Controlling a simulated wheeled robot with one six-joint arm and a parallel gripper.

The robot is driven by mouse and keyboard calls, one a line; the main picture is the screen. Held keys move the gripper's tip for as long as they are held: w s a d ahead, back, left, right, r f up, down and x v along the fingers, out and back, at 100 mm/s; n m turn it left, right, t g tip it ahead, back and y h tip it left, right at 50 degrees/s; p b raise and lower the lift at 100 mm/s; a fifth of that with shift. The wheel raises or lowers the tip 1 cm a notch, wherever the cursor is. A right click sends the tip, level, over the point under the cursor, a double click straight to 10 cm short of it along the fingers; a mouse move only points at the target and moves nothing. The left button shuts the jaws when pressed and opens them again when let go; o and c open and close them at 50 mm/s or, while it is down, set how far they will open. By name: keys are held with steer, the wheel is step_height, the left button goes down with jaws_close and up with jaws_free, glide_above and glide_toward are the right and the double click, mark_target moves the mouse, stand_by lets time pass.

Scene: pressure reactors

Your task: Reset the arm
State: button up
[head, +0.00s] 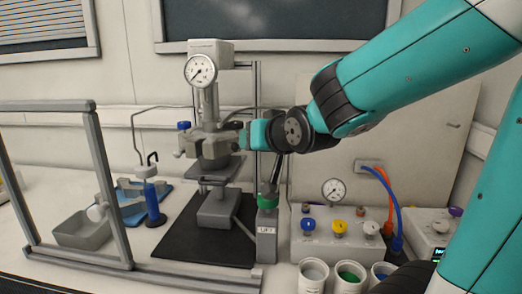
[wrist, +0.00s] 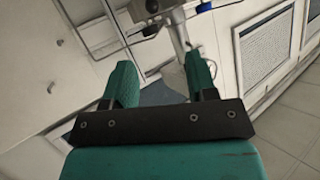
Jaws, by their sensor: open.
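My arm, teal with black joints, reaches in from the upper right in the head view. My gripper (head: 240,137) is level with the upper body of the pressure reactor (head: 213,143) and close to its right side. Whether it touches the reactor cannot be told. In the wrist view the two teal fingers of my gripper (wrist: 160,85) stand wide apart with nothing held between them. A grey metal part of the reactor (wrist: 155,10) shows beyond the fingertips. The reactor has a pressure gauge (head: 201,70) at its top and stands on a black mat (head: 185,240).
A valve box (head: 338,236) with coloured knobs is at the right. Several white jars (head: 312,276) stand at the front edge. A green-topped block (head: 267,228) stands beside the mat.

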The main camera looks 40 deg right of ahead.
steer(key=shift+s+r, duration=0.15)
steer(key=shift+s, duration=0.2)
steer(key=shift+a, duration=0.15)
steer(key=s+a+f+n+g+y, duration=0.3)
steer(key=s+a+f+g, duration=0.1)
steer(key=a, duration=0.4)
steer(key=s+a+f+n+g+y, duration=0.3)
steer(key=a+f, duration=0.1)
steer(key=a, duration=0.4)
steer(key=s+a+f+n+g, duration=0.1)
steer(key=s+a+n+g, duration=0.4)
steer(key=s, duration=0.6)
steer(key=shift+s+f+n+g+y, duration=0.15)
steer(key=shift+f+n+g+y, duration=0.25)
steer(key=shift+g, duration=0.3)
